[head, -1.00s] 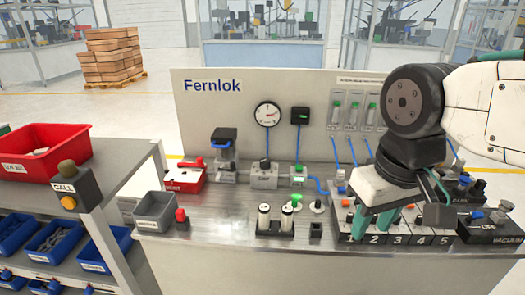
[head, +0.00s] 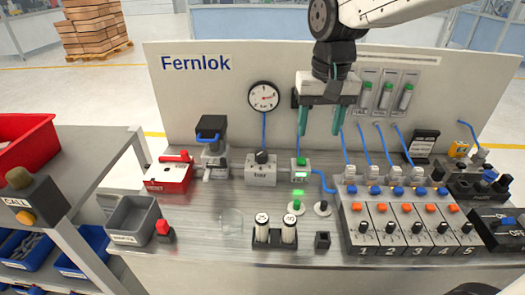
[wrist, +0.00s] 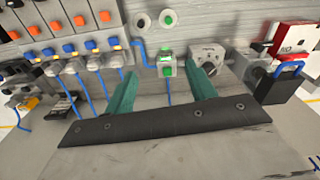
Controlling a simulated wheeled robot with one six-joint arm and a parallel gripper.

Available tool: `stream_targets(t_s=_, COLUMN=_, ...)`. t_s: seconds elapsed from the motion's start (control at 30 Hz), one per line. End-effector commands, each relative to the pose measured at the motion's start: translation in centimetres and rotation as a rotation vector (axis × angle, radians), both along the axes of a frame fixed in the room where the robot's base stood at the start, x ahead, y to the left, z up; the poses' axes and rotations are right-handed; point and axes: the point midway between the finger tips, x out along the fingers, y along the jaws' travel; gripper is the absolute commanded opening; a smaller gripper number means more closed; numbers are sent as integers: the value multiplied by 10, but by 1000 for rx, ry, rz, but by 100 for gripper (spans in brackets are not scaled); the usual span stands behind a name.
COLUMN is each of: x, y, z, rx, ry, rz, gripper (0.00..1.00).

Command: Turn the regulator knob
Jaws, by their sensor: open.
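The regulator is a grey block (head: 261,174) marked "bar", with a black knob (head: 262,157) on top and a blue tube rising to the round gauge (head: 263,97). In the wrist view the regulator block (wrist: 208,55) is right of centre, partly behind the right-hand finger. My gripper (head: 320,122) is open and empty, its two green fingers pointing down. In the head view it hangs in front of the back panel, above and to the right of the knob, apart from it. The wrist view shows the gripper (wrist: 162,85) with nothing between its fingers.
A block with a lit green display (head: 301,170) stands right of the regulator. Numbered switch modules (head: 405,240) fill the bench's right. Blue tubes run up the panel.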

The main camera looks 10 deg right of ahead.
Motion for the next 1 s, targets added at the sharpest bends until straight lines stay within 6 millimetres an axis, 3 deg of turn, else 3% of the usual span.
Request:
stream_targets(t_s=0.03, x=23, y=15, z=-10, rx=-2, ry=15, rz=-2, gripper=56)
stream_targets(t_s=0.1, x=51, y=35, z=-23, rx=-3, ry=24, rz=-13, gripper=56)
stream_targets(t_s=0.2, x=84, y=61, z=-43, rx=-4, ry=35, rz=-29, gripper=56)
stream_targets(t_s=0.4, x=121, y=96, z=-74, rx=-6, ry=46, rz=-49, gripper=56)
stream_targets(t_s=0.67, x=129, y=105, z=-100, rx=-8, ry=51, rz=-57, gripper=56)
stream_targets(t_s=1.0, x=129, y=105, z=-150, rx=-8, ry=50, rz=-56, gripper=56)
